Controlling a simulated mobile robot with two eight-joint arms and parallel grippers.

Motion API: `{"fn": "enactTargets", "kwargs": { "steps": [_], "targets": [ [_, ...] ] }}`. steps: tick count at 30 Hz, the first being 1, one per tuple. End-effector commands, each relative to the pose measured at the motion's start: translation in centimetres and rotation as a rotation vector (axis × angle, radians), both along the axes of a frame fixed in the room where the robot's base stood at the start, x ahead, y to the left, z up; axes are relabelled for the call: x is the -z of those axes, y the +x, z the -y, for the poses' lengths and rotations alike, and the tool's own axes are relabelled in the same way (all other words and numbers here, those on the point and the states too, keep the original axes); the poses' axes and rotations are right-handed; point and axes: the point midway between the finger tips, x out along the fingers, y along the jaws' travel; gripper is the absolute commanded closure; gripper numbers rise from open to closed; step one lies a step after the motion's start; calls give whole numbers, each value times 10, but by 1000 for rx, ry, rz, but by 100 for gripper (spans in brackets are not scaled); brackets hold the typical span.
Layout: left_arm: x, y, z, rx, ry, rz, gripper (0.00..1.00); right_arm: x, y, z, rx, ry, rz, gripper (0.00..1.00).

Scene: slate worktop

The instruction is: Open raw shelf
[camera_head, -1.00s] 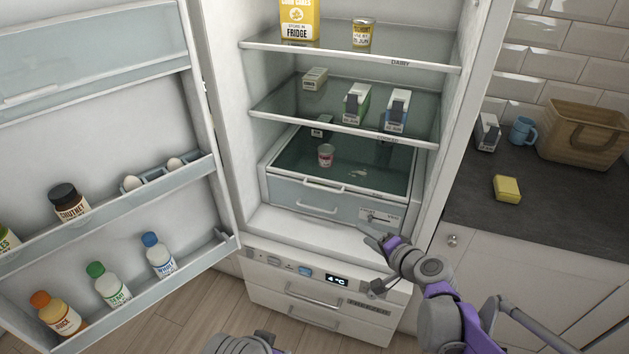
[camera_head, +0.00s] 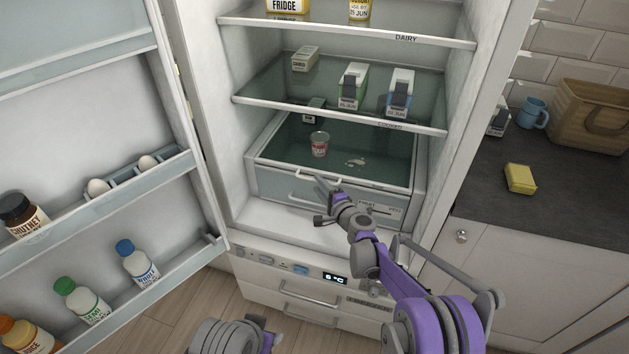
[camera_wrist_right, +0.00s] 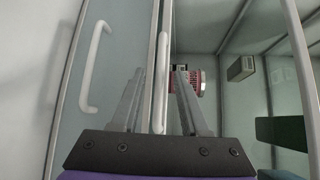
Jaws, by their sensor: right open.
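The raw shelf (camera_head: 275,163) appears to be the lowest glass shelf, above a clear drawer (camera_head: 265,185); its own label is not readable. A pale bar handle (camera_wrist_right: 162,85) runs along its front edge. My right gripper (camera_wrist_right: 160,75) is open, with one finger on each side of this bar in the wrist view; contact cannot be told. In the head view the right gripper (camera_head: 318,198) is in front of the shelf edge and hides part of the drawer front. A red and white tub (camera_head: 320,144) stands on the shelf. Part of my left arm shows at the bottom; its jaws are unclear.
The fridge door (camera_head: 90,130) stands open at left, with bottles and eggs in its racks. The cooked shelf (camera_head: 260,103) above holds cartons. A pale spill (camera_head: 355,162) lies near the tub. The counter (camera_head: 560,200) at right holds a sponge (camera_head: 520,178), mug and basket.

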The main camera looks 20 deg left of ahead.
Motion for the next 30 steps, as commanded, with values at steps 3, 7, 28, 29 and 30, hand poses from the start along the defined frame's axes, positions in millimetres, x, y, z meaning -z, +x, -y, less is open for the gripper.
{"fn": "enactTargets", "kwargs": {
  "steps": [3, 7, 28, 29, 30],
  "targets": [
    [0, 0, 0, 0, 0, 0, 50, 3, 14, -13, 0, 0, 0, 55],
    [0, 0, 0, 0, 0, 0, 50, 4, 23, -21, 1, -1, 1, 55],
    [0, 0, 0, 0, 0, 0, 50, 5, 26, -25, 1, -1, 1, 100],
    [0, 0, 0, 0, 0, 0, 50, 5, 26, -25, 1, -1, 1, 100],
    [0, 0, 0, 0, 0, 0, 50, 5, 26, -25, 1, -1, 1, 100]
  ]
}}
